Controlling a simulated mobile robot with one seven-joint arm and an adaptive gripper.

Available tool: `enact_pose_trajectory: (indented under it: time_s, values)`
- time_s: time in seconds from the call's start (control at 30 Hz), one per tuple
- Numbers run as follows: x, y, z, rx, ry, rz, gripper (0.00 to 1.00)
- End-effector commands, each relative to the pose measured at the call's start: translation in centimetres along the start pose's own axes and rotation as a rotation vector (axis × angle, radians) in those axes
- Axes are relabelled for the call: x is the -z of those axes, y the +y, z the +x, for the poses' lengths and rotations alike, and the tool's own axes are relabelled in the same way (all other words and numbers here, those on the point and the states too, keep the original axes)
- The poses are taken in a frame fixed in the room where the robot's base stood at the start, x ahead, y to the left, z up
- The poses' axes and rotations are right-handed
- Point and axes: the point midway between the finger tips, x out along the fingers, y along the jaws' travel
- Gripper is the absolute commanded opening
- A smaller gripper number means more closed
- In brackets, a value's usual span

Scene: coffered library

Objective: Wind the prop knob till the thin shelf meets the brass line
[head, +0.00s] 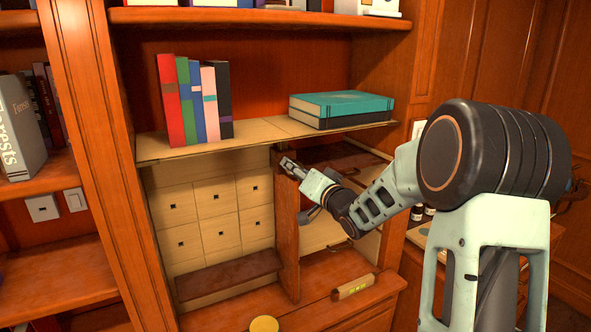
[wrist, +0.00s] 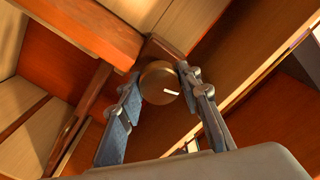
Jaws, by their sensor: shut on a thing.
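The thin shelf (head: 262,134) is a pale board across the bookcase bay, bearing books, with a seam near its middle. My gripper (head: 291,168) is under the shelf, at the top of a reddish upright post (head: 287,235). In the wrist view my gripper's two fingers (wrist: 160,75) are closed on the sides of the round brownish knob (wrist: 155,88). The knob has a white mark on its face, pointing right and slightly down. In the head view the fingers and wrist hide the knob. I cannot pick out the brass line in either view.
Several upright books (head: 195,100) and a flat teal book (head: 342,103) rest on the shelf. Pale small drawers (head: 218,205) and a brown ledge (head: 230,274) lie below left. A wooden piece with a yellow window (head: 353,287) and a yellow disc (head: 264,324) lie in front.

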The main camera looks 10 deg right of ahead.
Motion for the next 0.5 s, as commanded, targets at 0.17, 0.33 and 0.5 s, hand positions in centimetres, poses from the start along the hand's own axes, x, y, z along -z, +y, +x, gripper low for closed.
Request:
enact_pose_trajectory:
  time_s: [0.17, 0.33, 0.5]
  values:
    - [-0.04, 0.04, -0.01, -0.001, -0.001, -0.001, 0.39]
    - [-0.03, 0.03, -0.01, -0.001, -0.001, -0.001, 0.50]
    - [-0.01, 0.02, -0.01, -0.001, 0.000, -0.002, 0.50]
